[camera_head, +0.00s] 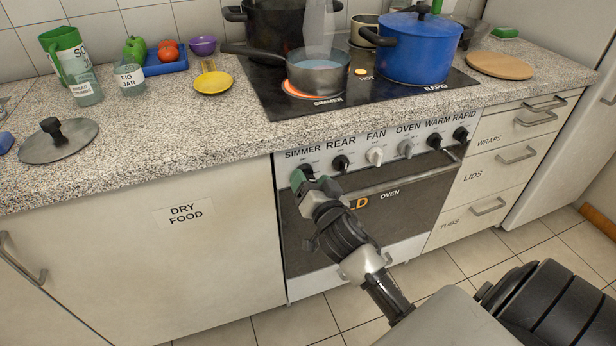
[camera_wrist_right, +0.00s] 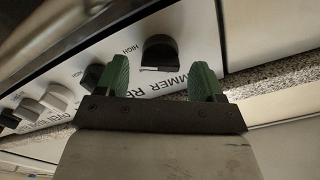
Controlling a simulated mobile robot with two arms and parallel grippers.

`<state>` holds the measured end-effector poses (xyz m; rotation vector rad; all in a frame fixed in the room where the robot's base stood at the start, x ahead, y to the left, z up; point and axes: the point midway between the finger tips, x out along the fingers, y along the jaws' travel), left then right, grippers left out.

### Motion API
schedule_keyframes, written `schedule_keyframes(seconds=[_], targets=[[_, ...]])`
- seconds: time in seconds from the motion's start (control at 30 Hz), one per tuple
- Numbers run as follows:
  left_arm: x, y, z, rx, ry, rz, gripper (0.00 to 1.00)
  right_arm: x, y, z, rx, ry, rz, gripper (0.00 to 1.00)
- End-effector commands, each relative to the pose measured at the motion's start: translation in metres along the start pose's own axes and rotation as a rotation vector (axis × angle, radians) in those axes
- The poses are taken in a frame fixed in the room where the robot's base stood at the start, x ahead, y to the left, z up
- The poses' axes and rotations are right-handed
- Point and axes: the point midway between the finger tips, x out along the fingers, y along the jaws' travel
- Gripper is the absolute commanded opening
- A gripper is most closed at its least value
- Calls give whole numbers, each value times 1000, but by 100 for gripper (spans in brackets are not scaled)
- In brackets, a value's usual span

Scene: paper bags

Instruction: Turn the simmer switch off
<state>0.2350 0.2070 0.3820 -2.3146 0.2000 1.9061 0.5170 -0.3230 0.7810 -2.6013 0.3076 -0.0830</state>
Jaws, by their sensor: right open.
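The simmer switch is a black knob at the left end of the oven's control panel, under the SIMMER label. In the head view it is mostly hidden by my right gripper (camera_head: 308,182). In the right wrist view the simmer switch (camera_wrist_right: 160,50) shows ahead of my right gripper (camera_wrist_right: 163,80), whose green fingers are apart, one to each side of it. I cannot tell if they touch it. A HIGH mark sits beside the knob. The simmer burner (camera_head: 297,91) glows orange under a steel saucepan (camera_head: 320,78). My left gripper is not in view.
To the right of the simmer switch are the black rear knob (camera_head: 341,162), the white fan knob (camera_head: 375,155) and others. An oven handle (camera_head: 405,178) runs below them. A blue pot (camera_head: 418,50) and a dark pot (camera_head: 272,28) stand on the hob.

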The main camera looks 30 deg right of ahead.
Motion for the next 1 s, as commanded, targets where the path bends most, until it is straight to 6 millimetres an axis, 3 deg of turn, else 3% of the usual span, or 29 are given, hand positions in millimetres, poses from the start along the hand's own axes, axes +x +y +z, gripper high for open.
schedule_keyframes(seconds=[0.17,0.47,0.8,1.0], targets=[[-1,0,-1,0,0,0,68,16,0,0,-1,0,0,68],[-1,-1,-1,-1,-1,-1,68,18,0,1,-1,-1,1,68],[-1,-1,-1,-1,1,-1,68,18,0,0,-1,-1,1,20],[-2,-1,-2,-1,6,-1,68,18,0,0,-14,-1,1,20]])
